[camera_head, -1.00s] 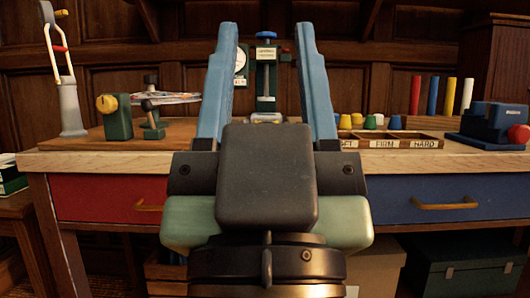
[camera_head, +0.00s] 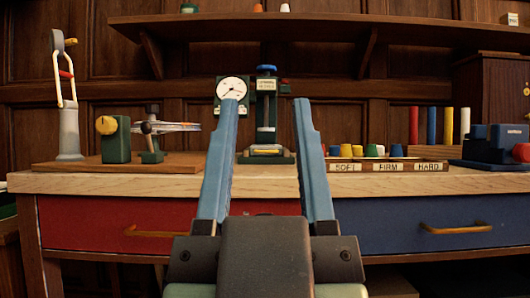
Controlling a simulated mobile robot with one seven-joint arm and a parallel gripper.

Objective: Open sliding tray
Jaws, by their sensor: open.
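A workbench (camera_head: 330,183) with a wooden top fills the view. Under the top at the left is a red drawer front (camera_head: 80,222) with a yellow handle (camera_head: 152,232). At the right is a blue drawer front (camera_head: 385,222) with a yellow handle (camera_head: 455,228). Both fronts look flush with the bench, so both look shut. My gripper (camera_head: 268,103) is open and empty, with two blue fingers pointing up in front of the bench. My gripper hides the middle of the drawer fronts and touches neither handle.
On the bench stand a dial gauge (camera_head: 232,90), a green press (camera_head: 267,115), a green block with a yellow knob (camera_head: 115,138), a tray labelled SOFT, FIRM, HARD (camera_head: 388,166) and a blue device (camera_head: 495,142). A shelf (camera_head: 310,30) runs above.

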